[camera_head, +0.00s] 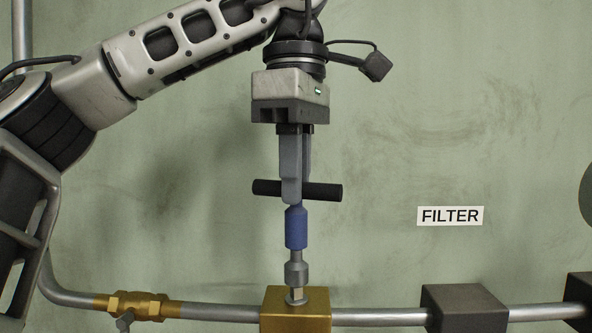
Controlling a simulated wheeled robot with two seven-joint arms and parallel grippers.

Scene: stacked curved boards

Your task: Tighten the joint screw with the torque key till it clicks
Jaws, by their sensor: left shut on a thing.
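The torque key (296,228) has a black cross handle, a blue body and a grey metal shaft with a socket at its lower end. My left gripper (292,198) comes down from above and is shut on the key just at its handle. The key stands upright. Its lower end is at the joint screw (296,297) on top of the brass block (296,318). The socket hides part of the screw head, so I cannot tell how fully it is seated. My right gripper is not in view.
A grey pipe (380,317) runs along the bottom through the brass block to a dark block (464,308). A brass valve (138,305) sits on the pipe at left. A FILTER label (450,216) is on the green wall. The space right of the key is clear.

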